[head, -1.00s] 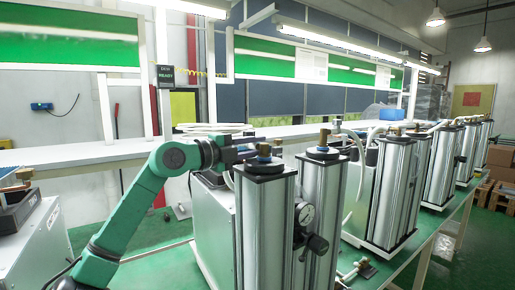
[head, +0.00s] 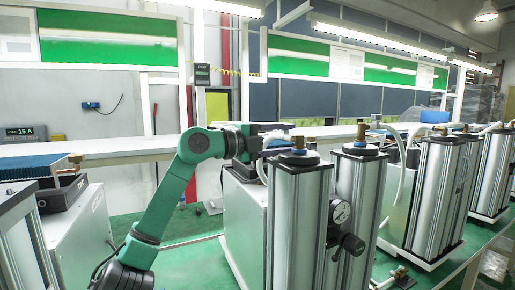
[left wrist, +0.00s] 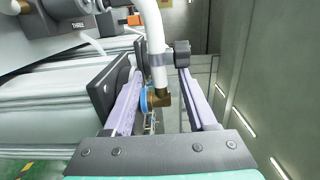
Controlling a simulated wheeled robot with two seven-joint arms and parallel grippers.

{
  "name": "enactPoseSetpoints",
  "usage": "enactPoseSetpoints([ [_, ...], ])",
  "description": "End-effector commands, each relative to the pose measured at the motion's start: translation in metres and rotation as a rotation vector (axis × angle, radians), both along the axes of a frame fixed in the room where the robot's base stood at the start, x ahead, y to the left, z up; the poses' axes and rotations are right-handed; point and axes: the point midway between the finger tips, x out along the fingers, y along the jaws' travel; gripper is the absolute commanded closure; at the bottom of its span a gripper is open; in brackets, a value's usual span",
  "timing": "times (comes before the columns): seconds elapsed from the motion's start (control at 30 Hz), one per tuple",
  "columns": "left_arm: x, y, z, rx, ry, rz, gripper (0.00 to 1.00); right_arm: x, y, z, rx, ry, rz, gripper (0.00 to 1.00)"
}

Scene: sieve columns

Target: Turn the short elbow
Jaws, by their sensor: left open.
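My left gripper (left wrist: 155,72) is open, with one finger on each side of the hose and elbow. Contact with the fingers cannot be told. The elbow cannot be made out clearly there. My right gripper is not in view.
A grey cabinet (head: 243,215) is behind the nearest column. A long white bench (head: 110,151) runs along the back.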

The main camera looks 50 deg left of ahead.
Motion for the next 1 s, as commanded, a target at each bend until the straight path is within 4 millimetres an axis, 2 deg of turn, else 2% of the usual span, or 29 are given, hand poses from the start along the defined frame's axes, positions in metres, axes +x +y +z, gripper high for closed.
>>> enactPoseSetpoints([
  [0.03,-0.009,0.002,-0.009,0.002,-0.002,0.001,0.43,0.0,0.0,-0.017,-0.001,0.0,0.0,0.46],
  [0.27,-0.068,0.014,-0.01,0.001,-0.004,0.002,0.43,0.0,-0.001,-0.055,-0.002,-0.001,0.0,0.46],
  [0.4,-0.101,0.022,-0.007,0.0,-0.002,0.001,0.43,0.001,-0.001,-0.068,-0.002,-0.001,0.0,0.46],
  [0.5,-0.116,0.024,-0.004,0.0,0.0,0.0,0.43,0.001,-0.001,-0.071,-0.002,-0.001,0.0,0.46],
  [0.67,-0.123,0.026,-0.002,0.0,0.003,-0.001,0.43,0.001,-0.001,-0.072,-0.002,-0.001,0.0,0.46],
  [1.0,-0.123,0.026,-0.002,-0.001,0.002,-0.001,0.43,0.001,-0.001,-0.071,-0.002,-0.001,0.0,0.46],
])
